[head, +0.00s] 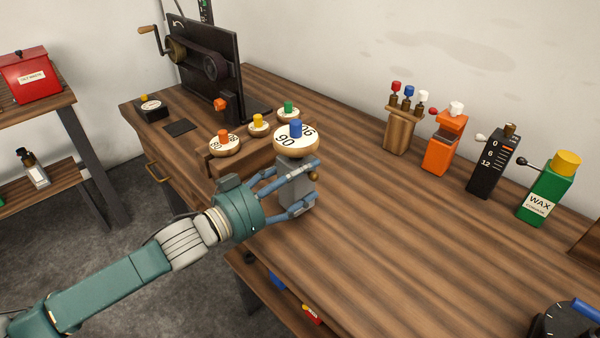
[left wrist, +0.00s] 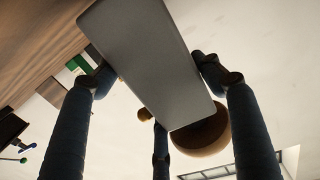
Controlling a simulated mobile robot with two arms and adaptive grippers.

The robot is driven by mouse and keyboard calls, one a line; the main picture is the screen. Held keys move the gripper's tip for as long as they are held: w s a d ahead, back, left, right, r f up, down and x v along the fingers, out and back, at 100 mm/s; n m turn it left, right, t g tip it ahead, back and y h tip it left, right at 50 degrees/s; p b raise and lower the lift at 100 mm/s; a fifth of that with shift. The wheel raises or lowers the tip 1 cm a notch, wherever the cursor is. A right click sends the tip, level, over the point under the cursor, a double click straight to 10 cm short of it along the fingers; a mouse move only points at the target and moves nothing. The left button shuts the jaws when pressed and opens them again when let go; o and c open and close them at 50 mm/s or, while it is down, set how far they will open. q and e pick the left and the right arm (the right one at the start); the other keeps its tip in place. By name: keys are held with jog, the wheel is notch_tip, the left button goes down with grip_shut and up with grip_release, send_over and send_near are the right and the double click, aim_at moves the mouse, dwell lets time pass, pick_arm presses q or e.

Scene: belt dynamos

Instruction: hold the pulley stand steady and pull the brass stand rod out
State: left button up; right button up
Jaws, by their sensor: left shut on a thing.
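The pulley stand (head: 297,190) is a grey block standing near the front edge of the wooden bench. A small brass end (head: 314,176), seemingly of the stand rod, shows at the block's right side. My left gripper (head: 302,187) is shut around the block, its fingers on either side. In the left wrist view the grey block (left wrist: 150,60) fills the middle between the fingers (left wrist: 158,80), and the disc's wooden rim (left wrist: 203,134) shows beyond. My right gripper is out of view.
A low wooden rack (head: 240,162) with smaller discs is close behind the stand. A black panel with a crank (head: 205,60) stands at the back left. An orange box (head: 443,150), a black box (head: 490,170) and a green wax box (head: 545,195) line the wall. The bench's middle is clear.

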pick_arm(q)
jog(key=shift+r, duration=0.1)
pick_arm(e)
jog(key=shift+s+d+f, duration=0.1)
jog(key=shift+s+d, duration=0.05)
pick_arm(q)
jog(key=shift+f, duration=0.65)
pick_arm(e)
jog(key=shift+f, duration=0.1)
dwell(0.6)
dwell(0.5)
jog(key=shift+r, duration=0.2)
pick_arm(q)
jog(key=shift+f, duration=0.1)
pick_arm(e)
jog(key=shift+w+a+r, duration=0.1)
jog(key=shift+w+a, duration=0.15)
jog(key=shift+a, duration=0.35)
pick_arm(q)
jog(key=shift+f, duration=0.3)
jog(key=shift+s, duration=0.1)
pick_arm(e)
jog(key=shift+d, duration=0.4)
